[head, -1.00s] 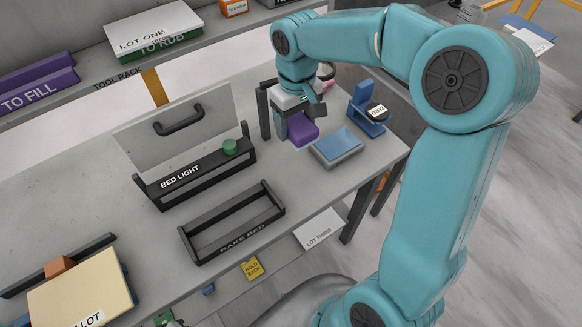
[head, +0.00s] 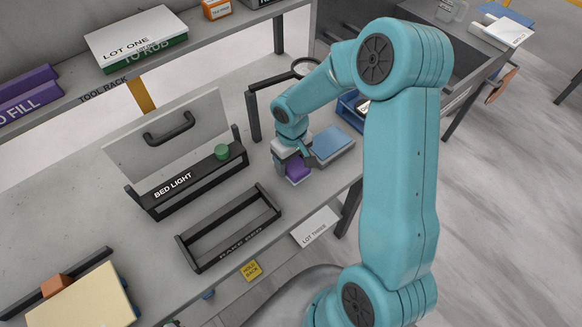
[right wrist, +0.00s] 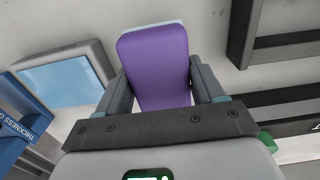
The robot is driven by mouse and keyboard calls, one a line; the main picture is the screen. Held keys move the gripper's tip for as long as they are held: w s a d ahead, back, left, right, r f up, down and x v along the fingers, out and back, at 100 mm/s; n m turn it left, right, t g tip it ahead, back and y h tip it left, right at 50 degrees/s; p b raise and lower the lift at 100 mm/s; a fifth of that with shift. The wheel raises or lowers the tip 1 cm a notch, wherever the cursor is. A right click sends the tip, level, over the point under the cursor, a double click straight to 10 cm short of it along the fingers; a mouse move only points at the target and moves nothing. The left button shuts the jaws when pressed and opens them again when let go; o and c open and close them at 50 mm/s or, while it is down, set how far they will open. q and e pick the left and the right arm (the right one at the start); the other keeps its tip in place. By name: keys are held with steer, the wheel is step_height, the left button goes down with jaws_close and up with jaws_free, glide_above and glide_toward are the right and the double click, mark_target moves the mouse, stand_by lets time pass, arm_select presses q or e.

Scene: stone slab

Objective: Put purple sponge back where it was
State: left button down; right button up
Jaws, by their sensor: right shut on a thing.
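The purple sponge (head: 297,169) is between the fingers of my right gripper (head: 295,160), over the grey bench just left of a blue-topped block. In the right wrist view the purple sponge (right wrist: 158,62) fills the gap between both fingers, with a pale layer showing along its far edge. My right gripper is shut on it. I cannot tell whether the sponge touches the bench. My left gripper is not in view.
The blue-topped block (head: 329,145) lies close beside the sponge. A black BED LIGHT tray (head: 185,188) and an open RAKE BED frame (head: 228,229) stand to the left. A dark stand with a ring (head: 253,115) rises behind. Bare bench lies between the frame and my gripper.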

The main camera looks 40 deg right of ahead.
mark_target(291, 169)
step_height(291, 169, down, 3)
steer(key=shift+a+f, duration=0.1)
steer(key=shift+f, duration=0.05)
steer(key=shift+w+f, duration=0.1)
steer(key=shift+f, duration=0.25)
steer(key=shift+f, duration=0.15)
steer(key=o, duration=0.7)
steer(key=shift+o, duration=1.2)
